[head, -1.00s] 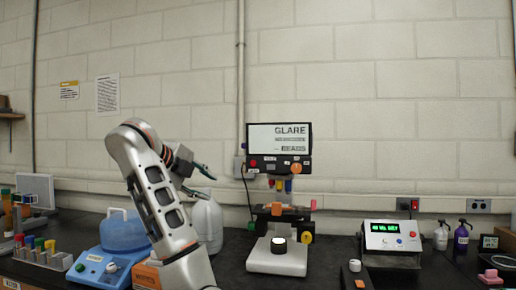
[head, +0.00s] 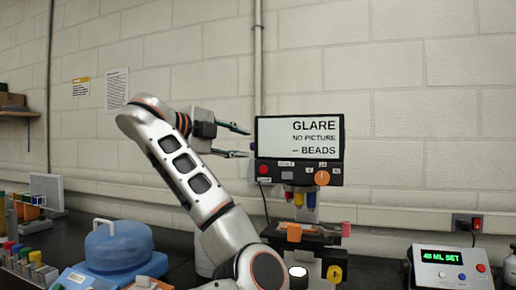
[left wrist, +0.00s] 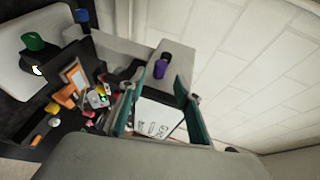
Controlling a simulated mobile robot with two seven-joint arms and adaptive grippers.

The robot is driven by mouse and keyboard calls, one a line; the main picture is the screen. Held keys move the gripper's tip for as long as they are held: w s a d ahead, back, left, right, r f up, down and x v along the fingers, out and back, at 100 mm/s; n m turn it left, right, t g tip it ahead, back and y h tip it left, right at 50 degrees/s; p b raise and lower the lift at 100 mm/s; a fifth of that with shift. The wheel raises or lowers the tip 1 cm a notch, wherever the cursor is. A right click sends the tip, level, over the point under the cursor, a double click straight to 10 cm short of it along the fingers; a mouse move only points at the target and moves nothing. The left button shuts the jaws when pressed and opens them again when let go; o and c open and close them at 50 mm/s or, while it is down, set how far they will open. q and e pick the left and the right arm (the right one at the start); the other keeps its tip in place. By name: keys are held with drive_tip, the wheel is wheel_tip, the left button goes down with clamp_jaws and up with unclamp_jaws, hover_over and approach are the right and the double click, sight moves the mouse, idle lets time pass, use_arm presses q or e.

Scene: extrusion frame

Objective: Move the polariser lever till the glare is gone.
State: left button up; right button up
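The microscope-like instrument has a screen (head: 298,137) reading "GLARE NO PICTURE – BEADS". Under the screen is a dark panel with an orange knob (head: 321,177) and small labels. Below hang red, blue and yellow parts, above a dark stage with an orange block (head: 294,232) and a pink piece (head: 346,229). A yellow knob (head: 334,273) is at the lower right. I cannot tell which part is the polariser lever. My left gripper (head: 248,143) is open and empty, its fingertips by the screen's left edge. Its spread teal fingers show in the left wrist view (left wrist: 156,82). My right gripper is out of view.
A device reading "40 ML SET" (head: 442,255) stands to the right. A blue container (head: 118,247) and a rack of coloured caps (head: 30,262) stand to the left. My left arm crosses in front of the bench, left of the instrument. The wall is behind.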

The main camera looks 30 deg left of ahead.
use_arm(q)
drive_tip(key=shift+x, duration=3.35)
clamp_jaws()
